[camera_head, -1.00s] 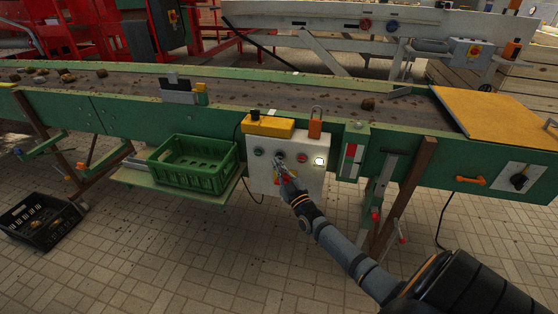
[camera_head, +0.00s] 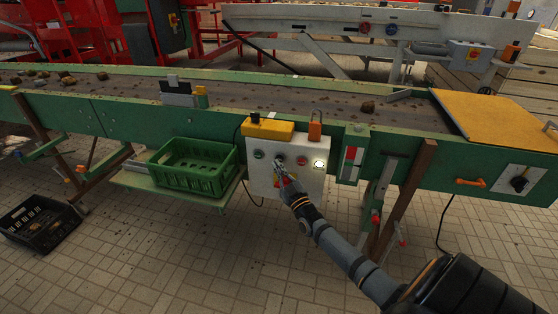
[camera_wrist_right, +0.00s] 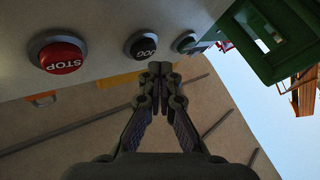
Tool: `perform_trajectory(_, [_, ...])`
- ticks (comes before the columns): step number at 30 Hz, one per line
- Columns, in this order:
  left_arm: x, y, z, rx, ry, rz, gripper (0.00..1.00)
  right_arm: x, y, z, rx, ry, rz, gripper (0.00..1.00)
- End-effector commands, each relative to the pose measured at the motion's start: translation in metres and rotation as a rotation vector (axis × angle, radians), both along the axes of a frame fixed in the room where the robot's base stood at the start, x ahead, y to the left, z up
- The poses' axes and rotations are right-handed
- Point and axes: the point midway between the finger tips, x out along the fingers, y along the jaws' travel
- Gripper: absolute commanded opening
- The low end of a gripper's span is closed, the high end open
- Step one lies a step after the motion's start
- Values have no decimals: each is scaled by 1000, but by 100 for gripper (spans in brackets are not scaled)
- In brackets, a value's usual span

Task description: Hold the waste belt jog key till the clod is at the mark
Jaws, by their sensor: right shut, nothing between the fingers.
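The waste belt jog key is a black round button marked JOG (camera_wrist_right: 142,45) on the white control box (camera_head: 262,180). My right gripper (camera_head: 279,162) is shut and empty, with its tips at the jog key. In the right wrist view the closed fingertips (camera_wrist_right: 160,68) are just below the key's rim; I cannot tell whether they press it. A brown clod-like lump (camera_head: 367,107) lies on the belt (camera_head: 310,98) at right. More lumps (camera_head: 69,80) lie at far left. I cannot tell which is the task's clod or where its mark is. My left gripper is not in view.
A red STOP button (camera_wrist_right: 58,54) and a green button (camera_wrist_right: 185,42) flank the jog key. A lit button (camera_head: 319,163) is at the box's right. A green crate (camera_head: 195,182) stands left of the box, and a black crate (camera_head: 38,226) is on the floor.

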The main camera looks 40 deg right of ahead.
Motion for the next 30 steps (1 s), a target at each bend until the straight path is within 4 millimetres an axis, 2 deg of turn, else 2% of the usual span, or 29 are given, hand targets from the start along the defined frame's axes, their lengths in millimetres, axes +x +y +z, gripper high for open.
perform_trajectory(30, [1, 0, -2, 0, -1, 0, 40, 6, -7, 0, 0, 0, 0, 0])
